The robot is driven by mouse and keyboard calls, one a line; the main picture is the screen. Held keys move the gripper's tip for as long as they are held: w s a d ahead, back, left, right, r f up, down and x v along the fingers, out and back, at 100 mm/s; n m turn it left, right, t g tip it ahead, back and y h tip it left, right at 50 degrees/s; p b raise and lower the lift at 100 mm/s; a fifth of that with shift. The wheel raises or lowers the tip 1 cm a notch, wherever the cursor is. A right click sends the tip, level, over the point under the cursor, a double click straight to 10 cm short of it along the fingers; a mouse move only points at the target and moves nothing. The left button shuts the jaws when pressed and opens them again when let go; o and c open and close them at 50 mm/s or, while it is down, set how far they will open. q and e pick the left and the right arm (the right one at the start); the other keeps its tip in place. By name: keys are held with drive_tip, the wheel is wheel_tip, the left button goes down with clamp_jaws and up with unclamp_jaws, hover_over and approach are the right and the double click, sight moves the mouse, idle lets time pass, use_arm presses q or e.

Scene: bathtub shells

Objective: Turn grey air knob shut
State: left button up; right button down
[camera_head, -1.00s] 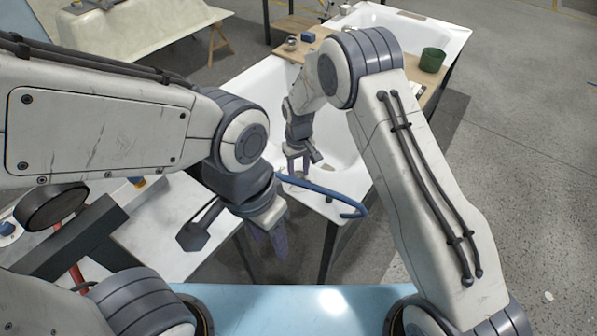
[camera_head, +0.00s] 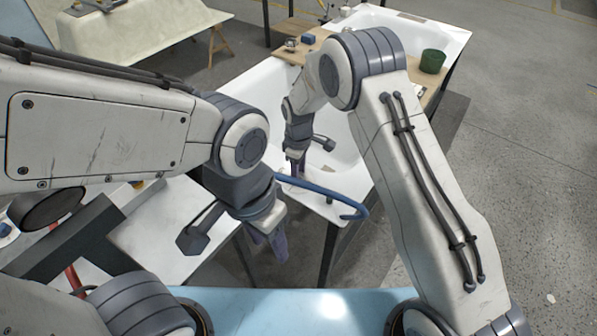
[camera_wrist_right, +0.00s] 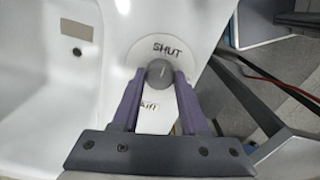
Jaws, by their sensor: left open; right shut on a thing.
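The round grey air knob (camera_wrist_right: 159,73) sits on a white plate on the bathtub shell's rim in the right wrist view. "SHUT" (camera_wrist_right: 167,50) is printed just above it and "AIR" (camera_wrist_right: 149,106) below, partly covered. My right gripper (camera_wrist_right: 160,82) is shut on the knob, one purple finger at each side. In the head view this gripper (camera_head: 296,168) is down at the near end of the white tub (camera_head: 345,150), and the knob is hidden there. My left gripper (camera_head: 268,245) is open and empty, hanging in front of the tub's near end.
A blue curved hose (camera_head: 325,192) passes close by my right gripper. A wooden board with a green pot (camera_head: 432,61) lies across the tub. A white table (camera_head: 165,235) stands at the left. The concrete floor (camera_head: 520,130) at the right is clear.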

drive_tip(key=shift+w+a+r, duration=0.1)
idle(0.4)
drive_tip(key=shift+c, duration=2.1)
unclamp_jaws()
wheel_tip(320, 180, up, 10)
drive_tip(key=b, duration=0.1)
drive_tip(key=shift+r, duration=0.2)
